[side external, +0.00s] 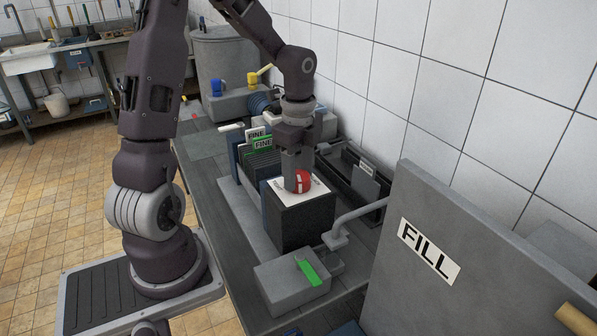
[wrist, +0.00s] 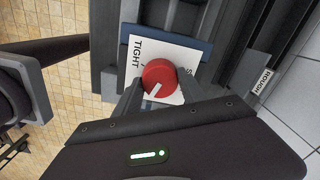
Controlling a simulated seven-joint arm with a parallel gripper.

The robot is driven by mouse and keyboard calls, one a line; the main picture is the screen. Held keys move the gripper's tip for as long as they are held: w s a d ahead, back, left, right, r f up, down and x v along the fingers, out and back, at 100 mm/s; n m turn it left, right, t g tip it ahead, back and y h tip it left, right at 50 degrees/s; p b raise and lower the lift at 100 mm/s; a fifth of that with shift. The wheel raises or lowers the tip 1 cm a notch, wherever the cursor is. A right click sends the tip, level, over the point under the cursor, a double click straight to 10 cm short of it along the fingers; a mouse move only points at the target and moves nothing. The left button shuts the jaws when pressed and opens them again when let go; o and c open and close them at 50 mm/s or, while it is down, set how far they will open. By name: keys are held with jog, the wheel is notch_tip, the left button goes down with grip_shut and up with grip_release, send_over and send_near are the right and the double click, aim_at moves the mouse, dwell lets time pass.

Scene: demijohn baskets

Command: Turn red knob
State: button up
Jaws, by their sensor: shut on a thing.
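The red knob (side external: 301,182) sits on top of a dark box (side external: 302,222) with a white label plate (side external: 285,193). In the wrist view the red knob (wrist: 160,77) is round, with a white pointer line aimed toward the lower left. The plate (wrist: 133,72) around it reads "TIGHT" on the left; the lettering on the right is partly hidden. My gripper (side external: 297,178) comes down from above onto the knob. In the wrist view my gripper (wrist: 158,90) has a finger on each side of the knob and is shut on it.
A grey panel marked "FILL" (side external: 430,250) stands at the right front. A grey block with a green tag (side external: 308,272) is in front of the box. Slotted plates marked "FINE" (side external: 262,144) stand behind. A plate marked "ROUGH" (wrist: 262,86) and the tiled wall (side external: 440,80) are to the right.

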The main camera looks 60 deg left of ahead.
jog(key=m, duration=0.4)
jog(key=shift+m, duration=0.3)
jog(key=m, duration=0.4)
jog(key=shift+m, duration=0.3)
jog(key=m, duration=0.4)
jog(key=shift+m, duration=2.4)
jog(key=o, duration=1.4)
